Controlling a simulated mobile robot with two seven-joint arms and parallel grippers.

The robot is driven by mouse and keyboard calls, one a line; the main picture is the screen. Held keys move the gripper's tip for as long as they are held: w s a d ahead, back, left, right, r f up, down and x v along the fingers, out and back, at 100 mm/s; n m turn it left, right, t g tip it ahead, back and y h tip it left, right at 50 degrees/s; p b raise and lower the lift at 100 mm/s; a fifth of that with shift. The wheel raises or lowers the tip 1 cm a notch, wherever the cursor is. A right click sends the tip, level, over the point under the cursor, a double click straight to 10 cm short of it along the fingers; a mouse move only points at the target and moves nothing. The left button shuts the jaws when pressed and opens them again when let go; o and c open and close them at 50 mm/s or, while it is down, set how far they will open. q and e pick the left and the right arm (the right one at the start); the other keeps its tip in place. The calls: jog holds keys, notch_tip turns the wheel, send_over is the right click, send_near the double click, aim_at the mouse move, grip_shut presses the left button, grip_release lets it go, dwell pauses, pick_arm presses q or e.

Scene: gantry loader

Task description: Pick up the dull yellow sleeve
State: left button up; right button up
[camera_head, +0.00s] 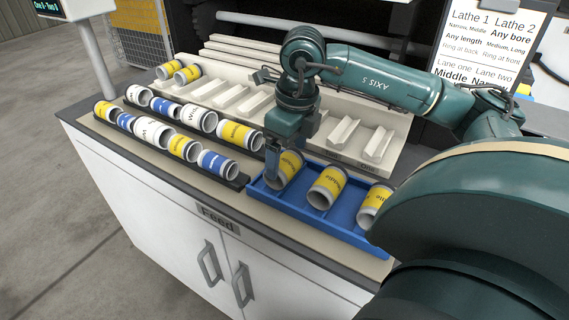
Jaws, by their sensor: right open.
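A blue tray (352,235) on the feed cabinet holds three grey sleeves with yellow bands. The left sleeve (291,164) is partly covered by my right gripper (273,170), which points down at its left side. The middle sleeve (327,187) leans in its own compartment. The right sleeve (373,204) is partly hidden behind my arm. My right gripper is open; whether a finger touches or enters the left sleeve, I cannot tell. Other yellow-banded sleeves lie in the dark racks, one of them at the right end of the back row (240,134). My left gripper is out of view.
Two dark racks (242,181) left of the tray hold rows of white, blue and yellow sleeves. A sign board (487,35) stands at the back right.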

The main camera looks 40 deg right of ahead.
aim_at(285, 159)
jog(key=f, duration=0.3)
jog(key=shift+w+a+f, duration=0.15)
jog(key=shift+w+f, duration=0.15)
jog(key=shift+f, duration=0.05)
jog(key=c, duration=1)
